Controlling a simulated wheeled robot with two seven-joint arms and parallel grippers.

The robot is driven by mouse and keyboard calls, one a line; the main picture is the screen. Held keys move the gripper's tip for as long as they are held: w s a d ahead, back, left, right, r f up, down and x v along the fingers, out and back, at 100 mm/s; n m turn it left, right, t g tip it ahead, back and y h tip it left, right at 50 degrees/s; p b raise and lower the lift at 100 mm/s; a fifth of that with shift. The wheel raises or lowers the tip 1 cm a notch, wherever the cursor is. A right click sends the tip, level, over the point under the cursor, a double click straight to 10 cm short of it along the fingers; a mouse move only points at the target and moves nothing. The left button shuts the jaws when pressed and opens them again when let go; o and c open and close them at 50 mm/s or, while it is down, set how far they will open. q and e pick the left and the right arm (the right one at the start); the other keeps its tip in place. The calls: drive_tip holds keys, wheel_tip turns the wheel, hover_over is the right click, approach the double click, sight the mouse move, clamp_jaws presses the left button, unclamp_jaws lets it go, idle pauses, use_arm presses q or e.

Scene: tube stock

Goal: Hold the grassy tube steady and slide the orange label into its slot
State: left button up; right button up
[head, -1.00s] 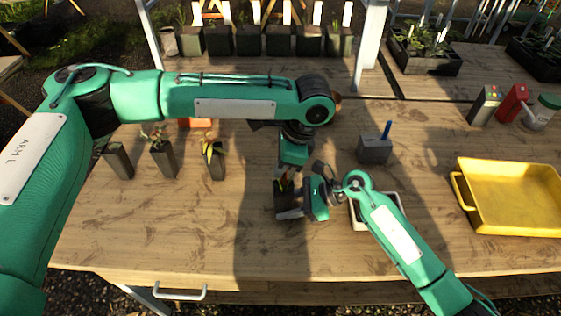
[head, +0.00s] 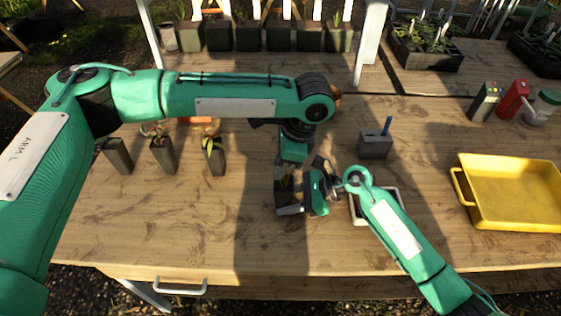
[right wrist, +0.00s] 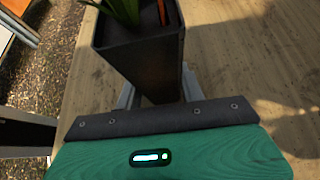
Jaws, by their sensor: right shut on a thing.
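The grassy tube (head: 283,189) is a dark square pot standing near the middle of the table. In the right wrist view the tube (right wrist: 145,62) shows green leaves and a slim orange label (right wrist: 161,12) at its mouth, cut off by the top edge. How deep the label sits, and its slot, cannot be seen. My right gripper (head: 293,192) is shut on the tube, and its fingers show on both sides in the wrist view (right wrist: 157,92). My left gripper (head: 288,171) points down just above the tube's mouth. Its fingertips are too small and covered to tell what they hold.
Several other tubes (head: 164,156) stand at the left. A grey block (head: 375,146) with a blue pen is behind my right arm, and a white tray (head: 358,214) is partly under it. A yellow tray (head: 515,222) is at the right. The front left of the table is clear.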

use_arm(q)
drive_tip(key=v, duration=1.2)
idle(0.4)
use_arm(e)
drive_tip(key=o, duration=0.9)
drive_tip(key=shift+c, duration=0.2)
drive_tip(key=v, duration=1.2)
